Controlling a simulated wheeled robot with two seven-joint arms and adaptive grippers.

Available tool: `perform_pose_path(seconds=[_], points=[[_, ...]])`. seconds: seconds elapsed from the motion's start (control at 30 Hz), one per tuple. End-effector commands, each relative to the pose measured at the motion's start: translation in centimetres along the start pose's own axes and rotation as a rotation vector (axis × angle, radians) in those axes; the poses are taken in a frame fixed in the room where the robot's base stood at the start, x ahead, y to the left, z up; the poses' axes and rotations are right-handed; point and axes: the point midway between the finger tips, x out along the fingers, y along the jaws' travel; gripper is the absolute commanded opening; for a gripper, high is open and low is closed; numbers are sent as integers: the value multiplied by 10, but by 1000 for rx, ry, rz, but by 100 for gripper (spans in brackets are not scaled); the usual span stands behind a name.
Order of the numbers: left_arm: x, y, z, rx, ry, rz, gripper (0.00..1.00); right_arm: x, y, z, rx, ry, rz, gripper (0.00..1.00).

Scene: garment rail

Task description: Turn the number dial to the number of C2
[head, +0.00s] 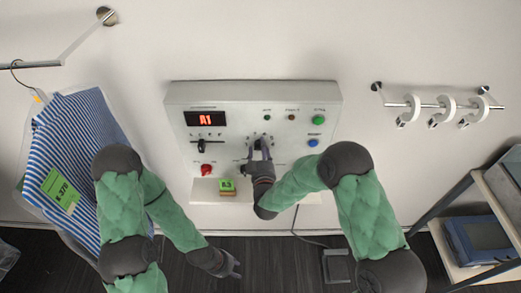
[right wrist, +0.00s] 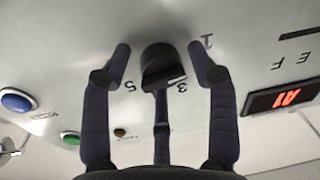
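The control panel (head: 180,120) is a pale box on the wall, with a red display (head: 205,119) reading A1. The black number dial (right wrist: 162,66) shows in the right wrist view, with the digits 1, 3 and 5 visible around it. My right gripper (head: 259,145) is at the panel over the dial and hides most of it in the head view. In the right wrist view its fingers (right wrist: 159,52) are spread on both sides of the dial, with gaps visible. A black letter selector (head: 201,147) sits below the display. My left gripper (head: 236,269) hangs empty low in the head view, fingers apart.
A red knob (head: 206,170), green button (head: 319,120) and blue button (head: 313,143) are on the panel. A small green-labelled block (head: 227,185) stands on the ledge below. A striped shirt (head: 75,135) hangs left; a rail with rings (head: 440,105) and a shelf (head: 450,235) are right.

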Motion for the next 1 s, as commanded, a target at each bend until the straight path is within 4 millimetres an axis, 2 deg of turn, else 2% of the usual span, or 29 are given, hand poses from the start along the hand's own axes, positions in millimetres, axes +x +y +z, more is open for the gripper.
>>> perform_pose_path(seconds=[0.03,0.13,0.37,0.57,1.0], points=[[0,0,0,0,0,0,40,0,0,0,0,0,0,38],[0,0,0,0,0,0,40,0,0,0,0,0,0,10],[2,0,0,0,0,0,40,0,-1,0,5,1,-1,10],[13,-5,0,0,0,0,40,0,-2,2,61,6,0,7],[68,-24,-2,0,0,0,40,0,-3,7,381,29,9,7]])
